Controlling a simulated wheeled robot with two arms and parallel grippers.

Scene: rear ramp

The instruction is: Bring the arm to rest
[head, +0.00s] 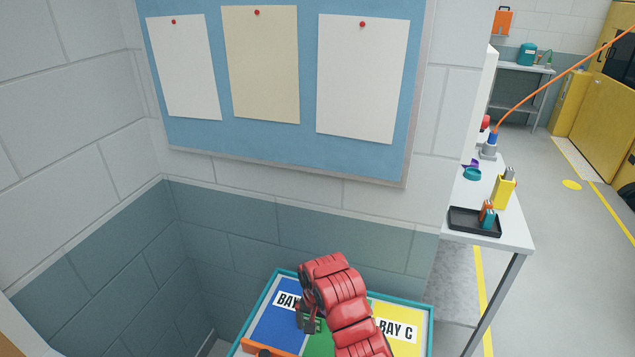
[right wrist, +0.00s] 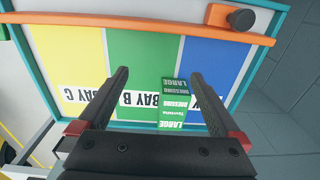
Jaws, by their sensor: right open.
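My right gripper (head: 308,318) is open over a board with coloured bays (right wrist: 105,60), and the board also shows at the bottom of the head view (head: 285,275). A green box marked LARGE DRESSING (right wrist: 175,102) shows between the two dark fingers in the right wrist view, with a gap to each finger. It appears over the line between the green and blue bays; I cannot tell how far it reaches into each. In the head view my red arm and gripper hide part of the box and of the board. My left gripper is not in view.
An orange bar with a black knob (right wrist: 241,18) runs along one board edge. A wall and a blue pinboard (head: 309,80) stand close behind. A side table (head: 510,235) with a black tray (head: 462,222) and a yellow holder (head: 503,193) stands right. Floor beyond is clear.

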